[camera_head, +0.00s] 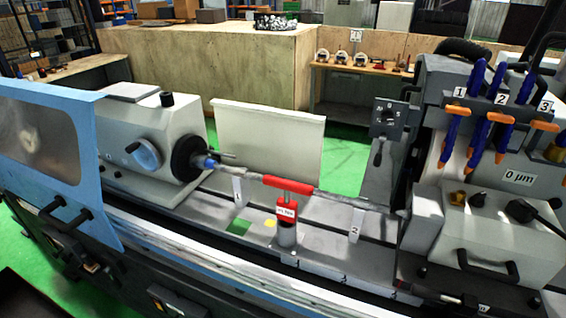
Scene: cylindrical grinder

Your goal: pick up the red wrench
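The one plainly red item is a red bar-shaped piece (287,186) at the middle of the grinder, lying along the grey shaft. Below it is a short post with a red label block (287,211) on a grey cylindrical base (286,238). I cannot tell whether the red piece is a wrench or a part of this stand. Neither of my grippers is in view.
The grey shaft (340,197) runs across the grinder bed between the left head (150,150) and the right-hand unit (485,235). A blue-framed guard (50,140) covers the front left. A white panel (268,142) stands behind the shaft. A wooden bench (360,70) is at the back.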

